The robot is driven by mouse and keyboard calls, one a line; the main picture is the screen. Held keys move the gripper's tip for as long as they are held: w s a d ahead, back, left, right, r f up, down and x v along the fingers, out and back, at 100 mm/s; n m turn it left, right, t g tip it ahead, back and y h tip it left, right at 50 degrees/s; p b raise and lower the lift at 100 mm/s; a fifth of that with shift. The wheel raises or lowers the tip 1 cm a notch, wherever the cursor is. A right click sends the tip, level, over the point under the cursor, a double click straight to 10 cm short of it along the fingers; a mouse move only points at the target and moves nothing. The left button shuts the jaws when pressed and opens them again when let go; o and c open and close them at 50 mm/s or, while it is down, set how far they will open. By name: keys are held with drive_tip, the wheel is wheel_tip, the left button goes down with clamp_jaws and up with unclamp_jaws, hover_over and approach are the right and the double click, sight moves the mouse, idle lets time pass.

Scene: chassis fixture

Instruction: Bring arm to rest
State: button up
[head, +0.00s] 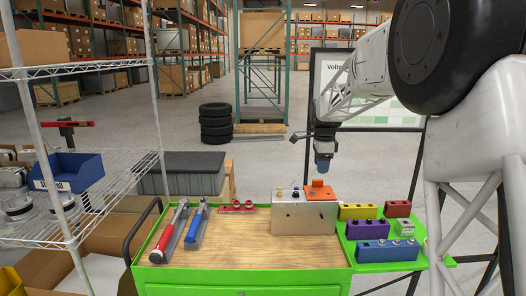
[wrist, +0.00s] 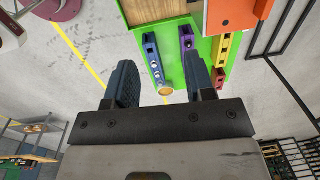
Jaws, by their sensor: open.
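My gripper (head: 323,165) hangs in the air above and behind the grey metal chassis box (head: 300,217) in the head view. Its fingers point down and it touches nothing there. In the wrist view my gripper (wrist: 160,78) has its two dark blue fingers spread apart, with nothing between them. An orange block (head: 319,191) sits on top of the chassis box at its right end, and its orange surface also shows in the wrist view (wrist: 234,14). My white arm comes in from the right side of the head view.
The green-edged workbench (head: 250,275) carries red and blue hand tools at left. A green side shelf (head: 375,263) holds yellow, red, purple, white and blue blocks. A wire rack with a blue bin (head: 75,172) stands left. Tyres (head: 215,124) and a whiteboard stand behind.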

drive_tip(key=s+r+n, duration=0.4)
drive_tip(key=s+n, duration=0.1)
drive_tip(key=s, duration=1)
drive_tip(key=s+f+n, duration=0.2)
drive_tip(key=s+n, duration=0.2)
drive_tip(key=s, duration=0.9)
drive_tip(key=s+a+f+n+t, duration=0.1)
drive_tip(key=s+f+n, duration=0.2)
drive_tip(key=s, duration=0.9)
drive_tip(key=s+f+n+t, duration=0.1)
drive_tip(key=s+n, duration=0.5)
drive_tip(key=s, duration=0.7)
drive_tip(key=shift+s+a+f, duration=0.3)
drive_tip(key=shift+a+f, duration=0.05)
drive_tip(key=shift+f, duration=0.45)
